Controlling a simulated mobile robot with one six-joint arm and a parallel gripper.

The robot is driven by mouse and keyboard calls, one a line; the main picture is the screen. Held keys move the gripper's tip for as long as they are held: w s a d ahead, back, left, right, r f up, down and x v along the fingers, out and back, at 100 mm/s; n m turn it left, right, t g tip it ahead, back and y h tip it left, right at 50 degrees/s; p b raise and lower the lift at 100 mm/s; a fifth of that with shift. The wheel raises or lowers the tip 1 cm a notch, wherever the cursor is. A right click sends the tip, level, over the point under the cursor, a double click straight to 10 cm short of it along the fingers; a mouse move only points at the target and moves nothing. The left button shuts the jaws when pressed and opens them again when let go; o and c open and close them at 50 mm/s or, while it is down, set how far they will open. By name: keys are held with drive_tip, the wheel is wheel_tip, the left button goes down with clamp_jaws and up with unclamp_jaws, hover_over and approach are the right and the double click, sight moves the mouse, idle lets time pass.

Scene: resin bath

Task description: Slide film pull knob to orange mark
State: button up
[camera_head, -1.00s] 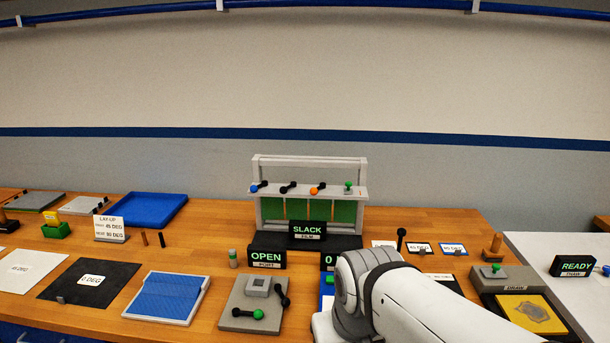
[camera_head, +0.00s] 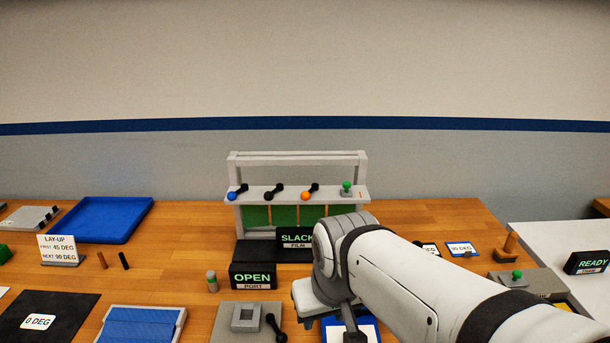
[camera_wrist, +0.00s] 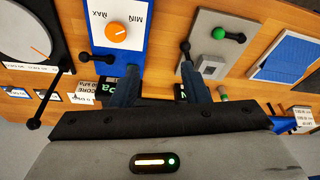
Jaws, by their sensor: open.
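The film pull knob is a green knob (camera_head: 346,187) on a grey block, near the right end of the light rail (camera_head: 290,196) of the film rack. A small orange mark (camera_head: 361,195) shows on the rail just right of the knob, with a short gap between them. A "SLACK FILM" sign (camera_head: 296,239) stands in front of the rack, partly hidden by my arm. My gripper (camera_wrist: 161,78) is open and empty in the wrist view, over the bench in front of the signs. Its fingertips are hard to see in the head view. The wrist view does not show the knob.
Blue, black and orange levers (camera_head: 310,191) share the rail, left of the knob. An "OPEN PORT" sign (camera_head: 254,276) stands in front. The wrist view shows a blue panel with an orange dial (camera_wrist: 116,32) and a grey block with a black-and-green lever (camera_wrist: 219,34).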

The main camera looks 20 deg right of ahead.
sight(347, 183)
drive_tip(key=w+d+f+m+t+y+b, duration=0.2)
drive_tip(key=w+m+y+b, duration=0.55)
drive_tip(key=w+m, duration=0.75)
drive_tip(key=w+d+r+m+t+b, duration=0.2)
drive_tip(key=w+d+m+t, duration=0.3)
drive_tip(key=w+d+m, duration=0.4)
drive_tip(key=w+d+r+m+t+b, duration=0.15)
drive_tip(key=w+d+m+t, duration=0.4)
drive_tip(key=d, duration=0.65)
drive_tip(key=shift+m+y, duration=0.35)
drive_tip(key=shift+y, duration=0.1)
drive_tip(key=x, duration=0.4)
drive_tip(key=r+x, duration=0.1)
drive_tip(key=x, duration=0.1)
drive_tip(key=shift+w+a+p, duration=0.2)
drive_tip(key=shift+a+p, duration=0.15)
drive_tip(key=shift+p, duration=0.05)
drive_tip(key=shift+c, duration=0.2)
clamp_jaws()
